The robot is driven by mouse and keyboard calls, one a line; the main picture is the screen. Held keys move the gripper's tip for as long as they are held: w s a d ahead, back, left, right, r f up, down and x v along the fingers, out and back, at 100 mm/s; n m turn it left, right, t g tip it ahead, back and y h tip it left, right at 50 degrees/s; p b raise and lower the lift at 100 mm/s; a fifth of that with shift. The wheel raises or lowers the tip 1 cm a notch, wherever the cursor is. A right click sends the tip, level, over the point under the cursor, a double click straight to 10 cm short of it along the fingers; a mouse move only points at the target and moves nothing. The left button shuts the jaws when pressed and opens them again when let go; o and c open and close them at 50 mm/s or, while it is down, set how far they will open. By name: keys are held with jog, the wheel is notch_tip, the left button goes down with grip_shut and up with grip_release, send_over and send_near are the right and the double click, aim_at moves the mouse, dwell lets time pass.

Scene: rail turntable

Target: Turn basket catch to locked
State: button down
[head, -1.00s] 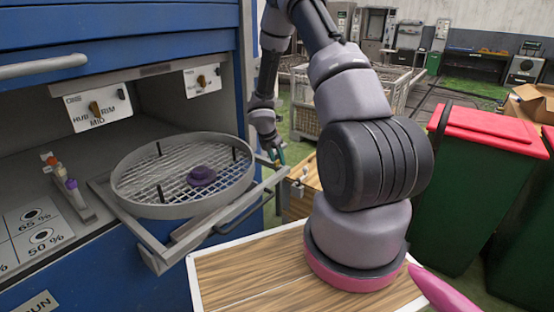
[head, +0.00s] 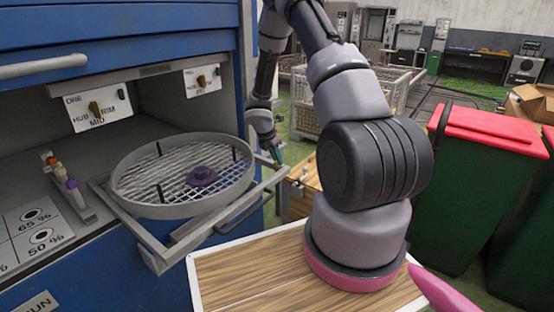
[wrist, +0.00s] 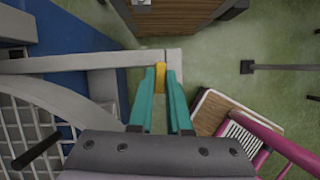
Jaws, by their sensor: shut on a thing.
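The round wire basket (head: 180,205) sits on a grey pull-out frame (head: 165,255) at the front of the blue cabinet. My gripper (head: 277,156) is at the frame's right corner. In the wrist view, my gripper's teal fingers (wrist: 160,85) are shut on a small yellow catch (wrist: 160,72) at the corner of the grey frame (wrist: 110,62). In the head view the catch is largely hidden by the fingers. The catch's exact setting cannot be told. A purple hub (head: 201,176) stands in the middle of the basket.
Small knobs on white plates (head: 98,107) are inside the cabinet. Green bins with red lids (head: 485,135) stand at right.

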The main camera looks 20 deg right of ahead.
jog(key=m+g, duration=0.1)
jog(key=m, duration=0.3)
jog(key=shift+w+g, duration=0.2)
jog(key=shift+g, duration=0.2)
jog(key=m, duration=0.2)
jog(key=m+g, duration=0.1)
jog(key=m, duration=0.2)
jog(key=shift+w+g, duration=0.1)
jog(key=shift+g, duration=0.2)
jog(key=m+g, duration=0.1)
jog(key=m, duration=0.2)
jog(key=shift+w+m+y, duration=0.1)
jog(key=shift+m+y, duration=0.2)
jog(key=shift+y, duration=0.1)
jog(key=shift+d+m+g+y, duration=0.1)
jog(key=shift+m+g+y, duration=0.5)
jog(key=shift+m, duration=1.3)
jog(key=c, duration=0.9)
grip_release()
jog(key=shift+o, duration=0.2)
